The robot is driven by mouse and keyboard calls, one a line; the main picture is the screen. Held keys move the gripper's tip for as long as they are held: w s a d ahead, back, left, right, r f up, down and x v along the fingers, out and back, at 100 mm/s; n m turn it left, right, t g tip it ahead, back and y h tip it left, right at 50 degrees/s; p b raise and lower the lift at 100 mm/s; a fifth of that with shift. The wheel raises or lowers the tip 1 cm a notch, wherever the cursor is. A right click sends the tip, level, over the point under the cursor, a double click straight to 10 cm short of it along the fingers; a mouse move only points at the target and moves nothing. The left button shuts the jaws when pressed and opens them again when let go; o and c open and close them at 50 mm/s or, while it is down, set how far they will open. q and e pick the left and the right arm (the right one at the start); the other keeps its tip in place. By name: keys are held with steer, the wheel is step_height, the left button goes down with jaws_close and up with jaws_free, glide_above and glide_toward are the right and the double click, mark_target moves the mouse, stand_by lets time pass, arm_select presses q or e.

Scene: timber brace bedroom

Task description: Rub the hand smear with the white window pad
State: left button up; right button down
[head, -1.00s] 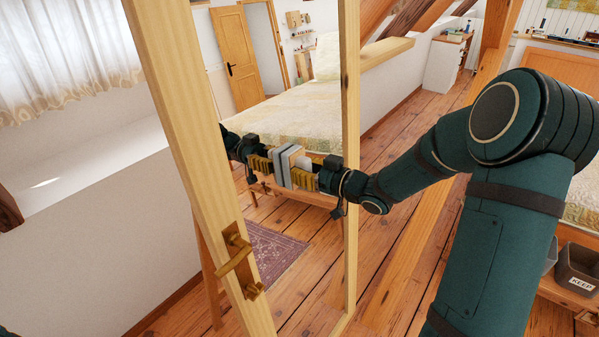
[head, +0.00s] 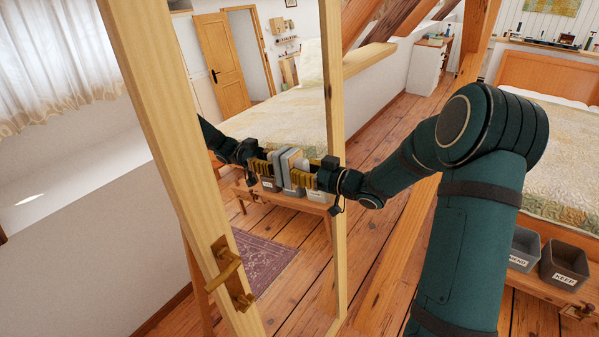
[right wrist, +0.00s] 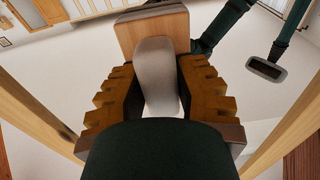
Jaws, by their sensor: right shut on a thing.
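The white window pad (head: 298,172) has a pale face, a wooden back plate and a light grip. My right gripper (head: 316,178) is shut on its grip. In the right wrist view the pale grip (right wrist: 157,75) stands between the ochre fingers, with the wooden plate (right wrist: 150,32) beyond it. The pad is upright, its face at or very near the mirror glass (head: 290,225) of a wood-framed door. Its reflection meets it on the left; I cannot tell whether it touches. I cannot make out the hand smear. My left gripper is not in view.
The door's wooden frame (head: 165,150) has a brass handle (head: 227,272) low on the left. A second post (head: 334,110) stands right of the pad. Grey bins (head: 566,264) sit on a bench at the right, by a bed (head: 560,150). Floor shows between.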

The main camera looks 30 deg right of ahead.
mark_target(306, 163)
steer(key=w+d+p, duration=0.2)
steer(key=d, duration=0.4)
steer(key=shift+w+d, duration=0.25)
steer(key=shift+w, duration=0.05)
steer(key=shift+w+a+r+p, duration=0.1)
steer(key=shift+w+r+p, duration=0.05)
steer(key=shift+r+p, duration=0.6)
steer(key=shift+w+a+r+p, duration=0.1)
steer(key=shift+r+p, duration=0.5)
steer(key=shift+r, duration=0.25)
steer(key=shift+s+a+f+b, duration=0.1)
steer(key=shift+s+a+b, duration=0.3)
steer(key=shift+a, duration=0.7)
steer(key=shift+s+a+r+b, duration=0.15)
steer(key=shift+s+a, duration=0.4)
steer(key=shift+a, duration=0.6)
steer(key=shift+s+a+f+b, duration=0.15)
steer(key=shift+s+a+b, duration=0.25)
steer(key=shift+a, duration=0.7)
steer(key=shift+s+a+b, duration=0.25)
steer(key=shift+s+a, duration=0.2)
steer(key=shift+a, duration=0.4)
steer(key=shift+s+a+b, duration=0.2)
steer(key=shift+s+a, duration=0.2)
steer(key=shift+a, duration=0.4)
